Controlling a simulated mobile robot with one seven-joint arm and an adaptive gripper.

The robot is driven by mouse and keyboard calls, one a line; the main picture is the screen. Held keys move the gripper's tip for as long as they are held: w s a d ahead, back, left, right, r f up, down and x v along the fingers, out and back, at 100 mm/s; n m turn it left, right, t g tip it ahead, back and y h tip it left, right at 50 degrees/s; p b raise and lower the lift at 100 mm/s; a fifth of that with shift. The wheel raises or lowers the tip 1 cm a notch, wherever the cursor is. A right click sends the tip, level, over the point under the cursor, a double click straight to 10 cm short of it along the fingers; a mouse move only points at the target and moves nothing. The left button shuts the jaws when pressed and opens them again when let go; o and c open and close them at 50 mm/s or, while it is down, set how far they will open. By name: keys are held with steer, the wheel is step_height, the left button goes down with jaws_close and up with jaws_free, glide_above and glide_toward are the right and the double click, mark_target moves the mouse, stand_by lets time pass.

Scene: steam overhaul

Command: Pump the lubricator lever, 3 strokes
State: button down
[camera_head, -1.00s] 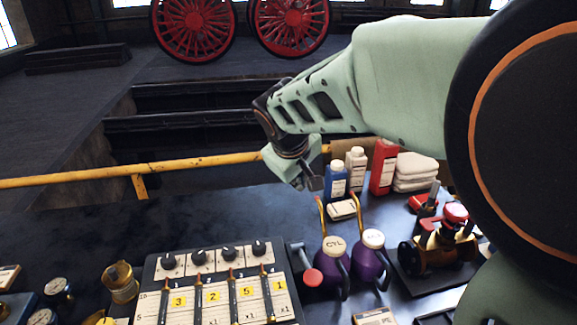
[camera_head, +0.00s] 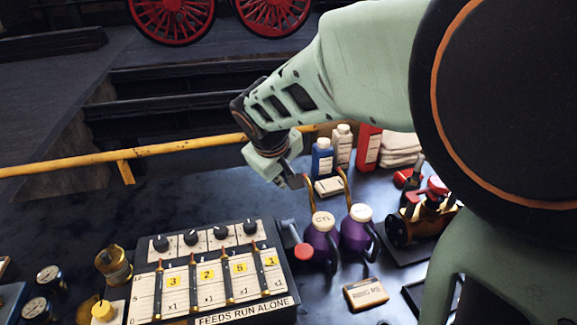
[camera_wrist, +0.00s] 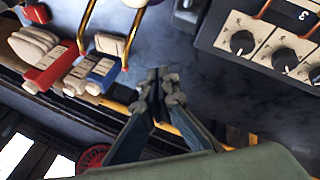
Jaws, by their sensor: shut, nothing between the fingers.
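The lubricator (camera_head: 137,299) is a dark box with a white front, black knobs and several sight feeds, standing on the dark bench. Its lever (camera_head: 289,232) sticks out at the box's right side and ends in a red knob (camera_head: 303,252). My gripper (camera_head: 297,182) is shut and empty above the bench, behind the lever and apart from it. In the wrist view my shut fingers (camera_wrist: 160,76) point at bare bench, with the lubricator's knobs (camera_wrist: 243,42) at the upper right. I cannot make out the lever's red knob for certain there.
Two purple oil cans (camera_head: 320,243) (camera_head: 355,232) with tall copper spouts stand just right of the lever. A blue bottle (camera_head: 322,160) and a red container (camera_head: 368,146) stand near my gripper. A yellow rail (camera_head: 70,165) runs behind the bench. Bare bench lies behind the lubricator.

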mark_target(295, 239)
steer(key=f+b, duration=0.1)
steer(key=f, duration=0.1)
steer(key=s+f+b, duration=0.1)
steer(key=f+b, duration=0.2)
steer(key=f, duration=0.1)
steer(key=shift+s+d, duration=0.25)
steer(key=shift+s, duration=0.05)
steer(key=shift+s+f+b, duration=0.2)
steer(key=shift+f+b, duration=0.25)
steer(key=shift+b, duration=0.2)
steer(key=shift+f, duration=0.15)
stand_by(0.4)
steer(key=shift+s+d+f+b, duration=0.1)
steer(key=shift+f+b, duration=0.15)
steer(key=shift+b, duration=0.25)
steer(key=shift+s+f, duration=0.1)
steer(key=shift+f, duration=0.1)
